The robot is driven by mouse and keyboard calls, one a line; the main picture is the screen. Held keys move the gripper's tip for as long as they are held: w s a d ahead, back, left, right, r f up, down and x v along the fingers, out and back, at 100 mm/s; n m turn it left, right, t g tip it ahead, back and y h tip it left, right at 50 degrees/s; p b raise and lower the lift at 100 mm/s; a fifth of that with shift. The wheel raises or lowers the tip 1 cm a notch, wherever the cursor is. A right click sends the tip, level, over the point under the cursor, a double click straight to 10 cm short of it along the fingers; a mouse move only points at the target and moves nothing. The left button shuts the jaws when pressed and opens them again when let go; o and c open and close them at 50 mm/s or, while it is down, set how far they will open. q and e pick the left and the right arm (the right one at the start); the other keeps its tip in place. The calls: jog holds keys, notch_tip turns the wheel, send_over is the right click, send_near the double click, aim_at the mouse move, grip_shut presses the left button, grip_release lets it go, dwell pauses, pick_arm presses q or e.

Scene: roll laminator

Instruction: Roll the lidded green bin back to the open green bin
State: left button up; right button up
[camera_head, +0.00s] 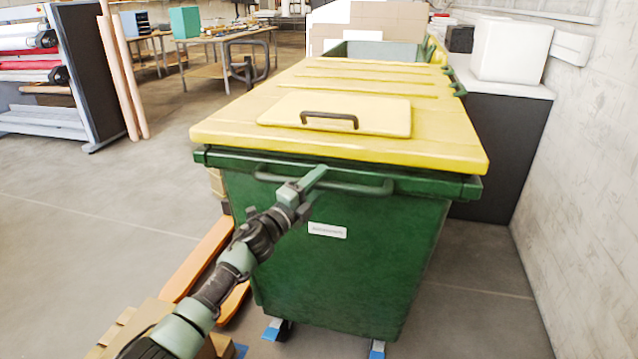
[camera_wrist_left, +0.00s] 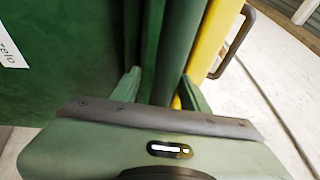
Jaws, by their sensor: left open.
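The lidded green bin (camera_head: 350,250) stands close in front of me, its yellow lid (camera_head: 350,75) closed, with a dark grip on a raised panel. A green bar handle (camera_head: 360,187) runs across its front below the rim. My left gripper (camera_head: 308,183) is at this handle, open. In the left wrist view the open fingers (camera_wrist_left: 162,92) reach toward the green handle and rim; whether they touch is unclear. The bin's label and yellow lid edge (camera_wrist_left: 210,45) also show there. The open green bin (camera_head: 380,50) appears behind the lid, mostly hidden. My right gripper is not in view.
A dark cabinet (camera_head: 505,140) with a white top and a white box (camera_head: 512,50) stands on the right, by the concrete wall. An orange pallet jack (camera_head: 205,255) lies low at the left. Worktables and a roll machine (camera_head: 85,70) stand at the back left.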

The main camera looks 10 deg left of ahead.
pick_arm(q)
jog(key=v, duration=0.7)
jog(key=shift+s+a+f, duration=0.15)
jog(key=shift+s+a, duration=0.05)
jog(key=shift+s, duration=0.1)
